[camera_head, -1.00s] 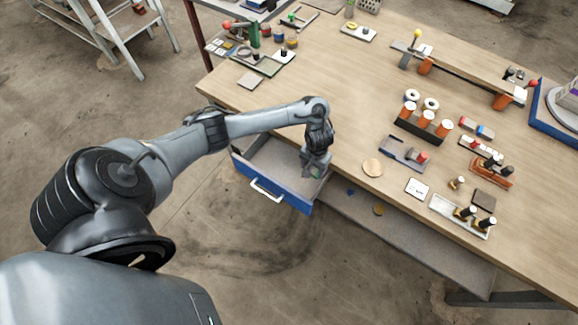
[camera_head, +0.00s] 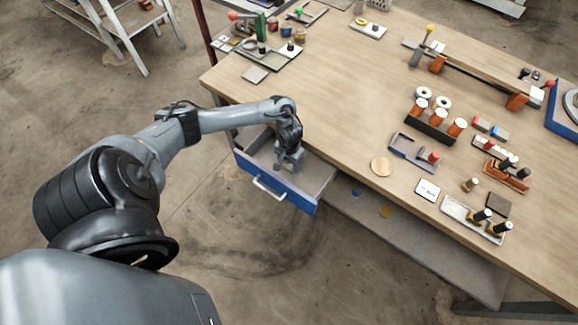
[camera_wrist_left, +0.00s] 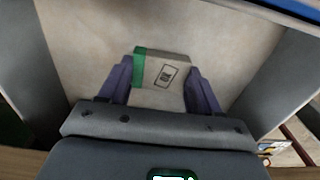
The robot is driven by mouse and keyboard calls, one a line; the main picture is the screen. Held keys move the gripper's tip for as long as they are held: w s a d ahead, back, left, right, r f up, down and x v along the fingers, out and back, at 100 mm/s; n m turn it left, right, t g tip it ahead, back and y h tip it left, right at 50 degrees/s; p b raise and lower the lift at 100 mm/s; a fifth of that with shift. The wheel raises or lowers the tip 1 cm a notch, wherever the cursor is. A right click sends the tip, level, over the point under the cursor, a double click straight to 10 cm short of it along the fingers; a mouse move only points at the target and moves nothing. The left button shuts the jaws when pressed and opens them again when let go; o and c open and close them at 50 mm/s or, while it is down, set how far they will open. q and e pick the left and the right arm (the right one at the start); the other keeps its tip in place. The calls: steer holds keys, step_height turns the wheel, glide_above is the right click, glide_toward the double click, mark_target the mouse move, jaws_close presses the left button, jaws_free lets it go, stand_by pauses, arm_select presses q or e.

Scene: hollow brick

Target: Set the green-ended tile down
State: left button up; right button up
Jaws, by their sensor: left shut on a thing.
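The green-ended tile (camera_wrist_left: 162,72) shows in the left wrist view as a pale grey block with a green end on the left and a dark printed mark. My left gripper (camera_wrist_left: 162,88) is shut on it, one finger at each side. In the head view my left gripper (camera_head: 287,166) reaches down into the open drawer (camera_head: 262,187), which has a blue front and a white handle. The drawer's pale floor lies beyond the tile; I cannot tell whether the tile touches it. The tile cannot be made out in the head view. My right gripper is not in view.
The wooden table (camera_head: 340,110) stands above the drawer. A round wooden disc (camera_head: 381,167), a white card (camera_head: 427,190) and several racks of parts are on its right side. A low shelf (camera_head: 400,235) juts out beside the drawer. Bare drawer floor surrounds the gripper.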

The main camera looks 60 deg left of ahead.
mark_target(289, 164)
arm_select(q)
steer(key=shift+f+b, duration=0.4)
steer(key=shift+f, duration=0.95)
steer(key=shift+f, duration=0.1)
steer(key=o, duration=1.1)
